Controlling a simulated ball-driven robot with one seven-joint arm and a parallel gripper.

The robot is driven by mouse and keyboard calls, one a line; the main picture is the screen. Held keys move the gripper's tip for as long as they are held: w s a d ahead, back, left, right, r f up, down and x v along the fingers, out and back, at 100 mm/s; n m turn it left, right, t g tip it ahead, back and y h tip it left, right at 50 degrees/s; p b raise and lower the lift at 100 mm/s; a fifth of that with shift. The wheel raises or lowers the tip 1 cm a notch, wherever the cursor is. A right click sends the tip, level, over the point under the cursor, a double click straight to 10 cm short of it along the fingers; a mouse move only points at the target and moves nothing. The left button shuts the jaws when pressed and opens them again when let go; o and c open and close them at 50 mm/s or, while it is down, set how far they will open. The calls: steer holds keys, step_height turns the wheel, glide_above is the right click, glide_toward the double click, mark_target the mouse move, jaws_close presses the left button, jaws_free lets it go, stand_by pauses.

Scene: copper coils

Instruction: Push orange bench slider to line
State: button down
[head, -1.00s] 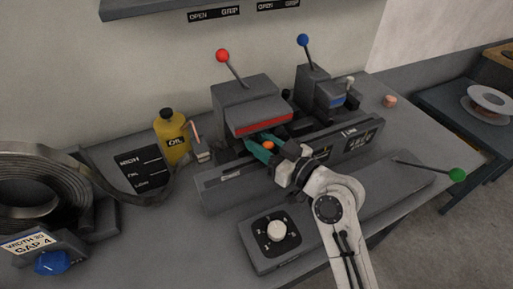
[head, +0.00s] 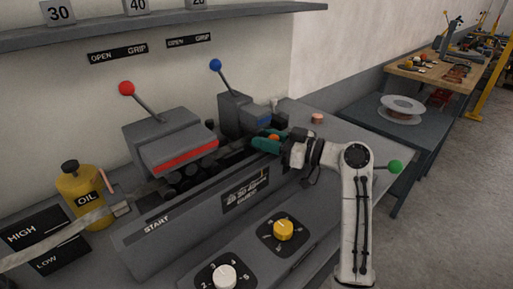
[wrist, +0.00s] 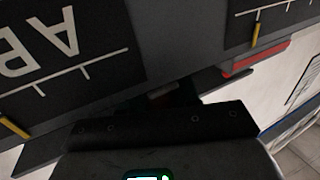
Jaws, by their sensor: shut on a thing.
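The orange bench slider (head: 274,138) shows as a small orange knob on the grey bench machine. The fingers hide most of the slider. The START label (head: 156,223) is on the left end of the machine's front rail. I cannot make out the line; my gripper and arm cover the rail's right part. The wrist view is dark and shows a black part of my gripper at the bottom, with no clear view of the slider.
The red-lever block (head: 170,140) stands left of my gripper and the blue-lever block (head: 240,112) behind it. In front are a yellow knob (head: 283,230) and a white knob (head: 224,276). A green-ended lever (head: 394,167) is beside my arm. An oil bottle (head: 82,196) stands left.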

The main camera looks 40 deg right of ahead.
stand_by(0.3)
steer(key=c, duration=0.9)
jaws_free()
